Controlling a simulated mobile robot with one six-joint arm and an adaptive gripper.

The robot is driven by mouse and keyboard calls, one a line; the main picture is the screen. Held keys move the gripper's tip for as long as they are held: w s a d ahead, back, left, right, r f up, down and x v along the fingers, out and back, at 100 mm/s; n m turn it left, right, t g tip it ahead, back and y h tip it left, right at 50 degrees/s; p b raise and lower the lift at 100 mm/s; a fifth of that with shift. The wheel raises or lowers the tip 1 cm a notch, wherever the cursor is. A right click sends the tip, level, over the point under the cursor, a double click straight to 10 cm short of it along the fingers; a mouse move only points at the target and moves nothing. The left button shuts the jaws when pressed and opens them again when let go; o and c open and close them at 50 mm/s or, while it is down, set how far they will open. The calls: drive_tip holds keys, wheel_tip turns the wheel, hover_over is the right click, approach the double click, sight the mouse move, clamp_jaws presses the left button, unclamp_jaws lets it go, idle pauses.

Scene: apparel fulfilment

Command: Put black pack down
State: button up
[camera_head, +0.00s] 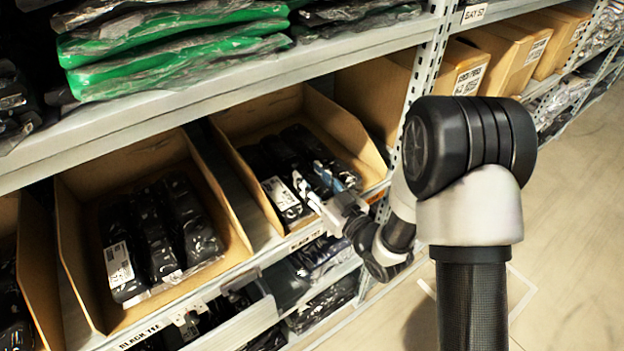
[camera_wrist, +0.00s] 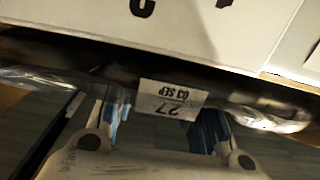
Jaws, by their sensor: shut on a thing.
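My gripper (camera_head: 328,188) reaches into the right cardboard bin (camera_head: 352,137) on the middle shelf. Its blue-tipped fingers are at the black packs (camera_head: 288,150) there. In the wrist view, its two fingers (camera_wrist: 165,125) meet the edge of a dark pack (camera_wrist: 105,72) in clear plastic with a white label reading "27 03 SEP", and are shut on it. In the head view I cannot clearly separate the held pack from the packs around it. A labelled black pack (camera_head: 284,200) lies at the bin's front left. Whether the held pack touches the bin is unclear.
The left bin (camera_head: 232,205) holds more black packs. Green packs (camera_head: 170,45) lie on the shelf above, whose metal edge (camera_head: 230,85) overhangs the bins. Open floor (camera_head: 575,220) lies at the right.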

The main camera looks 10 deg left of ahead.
drive_tip(key=o, duration=1.2)
drive_tip(key=shift+r+p, duration=0.95)
drive_tip(key=shift+p, duration=0.2)
drive_tip(key=shift+f+v, duration=0.15)
drive_tip(key=shift+v, duration=2.85)
drive_tip(key=shift+f+v, duration=0.15)
drive_tip(key=shift+v, duration=2.85)
